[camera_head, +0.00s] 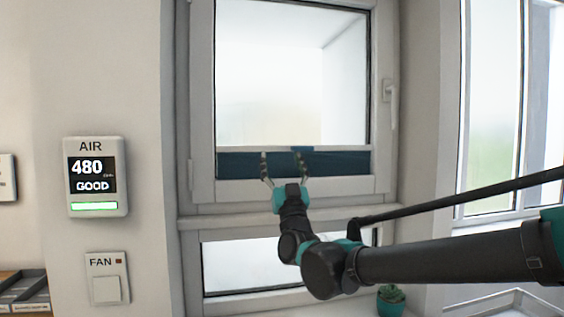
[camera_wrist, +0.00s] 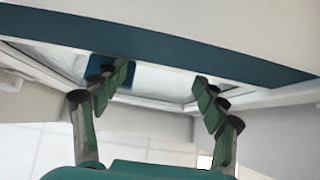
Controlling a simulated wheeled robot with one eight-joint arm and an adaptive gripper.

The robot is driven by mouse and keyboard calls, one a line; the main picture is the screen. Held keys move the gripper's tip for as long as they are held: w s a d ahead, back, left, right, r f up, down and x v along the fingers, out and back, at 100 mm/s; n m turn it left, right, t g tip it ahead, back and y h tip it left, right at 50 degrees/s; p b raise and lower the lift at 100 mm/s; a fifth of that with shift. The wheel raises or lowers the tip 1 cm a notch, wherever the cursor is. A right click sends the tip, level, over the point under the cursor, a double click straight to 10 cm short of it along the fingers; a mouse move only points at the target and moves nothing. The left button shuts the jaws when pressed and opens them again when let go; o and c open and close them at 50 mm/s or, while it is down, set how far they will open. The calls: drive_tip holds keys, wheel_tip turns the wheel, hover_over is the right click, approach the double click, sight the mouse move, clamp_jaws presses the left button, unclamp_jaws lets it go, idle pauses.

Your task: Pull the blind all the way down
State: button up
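The blind (camera_head: 340,163) shows as a dark blue strip across the bottom of the upper window, with a pale rail along its top edge. The glass above it is uncovered. A small blue tab (camera_head: 302,149) sits on the rail, right of centre. My gripper (camera_head: 281,155) is open and empty in front of the strip, its right finger close to the tab. In the wrist view my gripper (camera_wrist: 154,82) has its fingers spread wide. There the tab (camera_wrist: 128,73) is partly hidden behind the left finger, and the blue band (camera_wrist: 180,50) crosses above. I cannot tell whether a finger touches the tab.
The window handle (camera_head: 390,90) is on the frame's right side. A sill (camera_head: 215,221) runs below, above a lower window. An air monitor (camera_head: 95,177) and fan switch (camera_head: 107,280) are on the left wall.

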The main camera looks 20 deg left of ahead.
clamp_jaws()
idle(0.3)
idle(0.3)
drive_tip(key=shift+o, duration=0.3)
unclamp_jaws()
drive_tip(key=shift+s, duration=0.1)
drive_tip(key=s+f, duration=0.8)
drive_tip(key=s, duration=0.3)
drive_tip(key=shift+f, duration=0.25)
